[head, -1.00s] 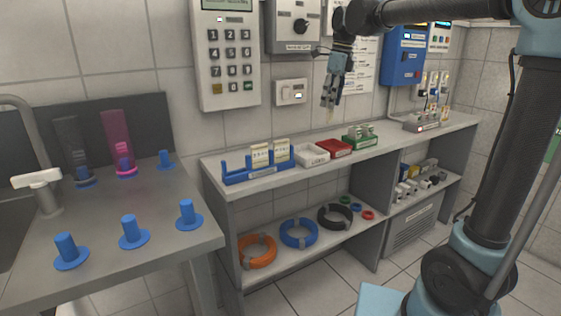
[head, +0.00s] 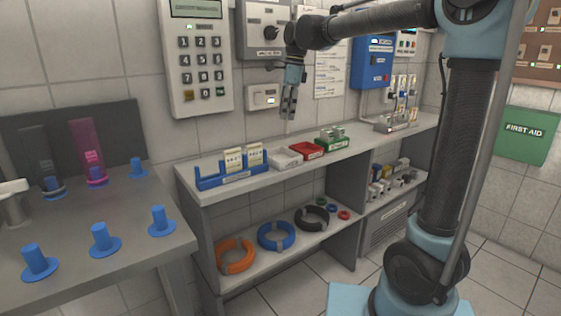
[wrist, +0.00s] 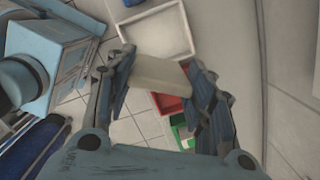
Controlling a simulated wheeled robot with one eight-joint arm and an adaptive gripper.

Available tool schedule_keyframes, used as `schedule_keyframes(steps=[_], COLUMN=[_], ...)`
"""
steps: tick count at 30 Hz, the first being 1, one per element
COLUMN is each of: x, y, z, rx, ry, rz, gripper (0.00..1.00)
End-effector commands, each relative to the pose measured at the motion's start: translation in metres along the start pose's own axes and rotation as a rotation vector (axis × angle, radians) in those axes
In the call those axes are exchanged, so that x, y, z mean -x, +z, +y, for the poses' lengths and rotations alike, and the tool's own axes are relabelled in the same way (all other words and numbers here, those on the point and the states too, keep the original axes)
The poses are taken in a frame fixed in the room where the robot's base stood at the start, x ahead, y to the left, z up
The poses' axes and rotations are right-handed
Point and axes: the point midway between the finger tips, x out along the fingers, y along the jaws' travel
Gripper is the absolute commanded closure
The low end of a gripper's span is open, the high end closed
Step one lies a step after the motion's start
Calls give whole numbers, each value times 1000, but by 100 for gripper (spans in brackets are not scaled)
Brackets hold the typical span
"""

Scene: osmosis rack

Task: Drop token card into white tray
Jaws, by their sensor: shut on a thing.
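My gripper (head: 289,116) points down above the shelf top in the head view. In the wrist view my gripper (wrist: 160,85) is shut on the token card (wrist: 158,72), a pale cream card held between both fingertips. The card is hard to make out in the head view. The white tray (head: 283,163) sits on the shelf top below my gripper, between the blue card rack and the red tray. In the wrist view the white tray (wrist: 193,38) lies just beyond the card, apart from it, and its visible floor is empty.
The blue rack (head: 223,182) with two cream cards stands left of the white tray. The red tray (head: 306,151) and the green holder (head: 331,141) stand to its right. A wall keypad (head: 201,60) and a small switch box (head: 263,96) are behind. Cable rings lie on the lower shelf.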

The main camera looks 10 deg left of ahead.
Motion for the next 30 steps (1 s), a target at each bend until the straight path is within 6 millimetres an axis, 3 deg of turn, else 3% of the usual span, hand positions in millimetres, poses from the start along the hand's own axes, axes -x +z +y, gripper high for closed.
schedule_keyframes(steps=[7,21,30], x=[-12,-54,-68], y=[2,-4,-6], z=[-1,-1,-1], rx=[147,151,150], ry=[23,23,23], rz=[-5,-4,-4], gripper=[74,74,74])
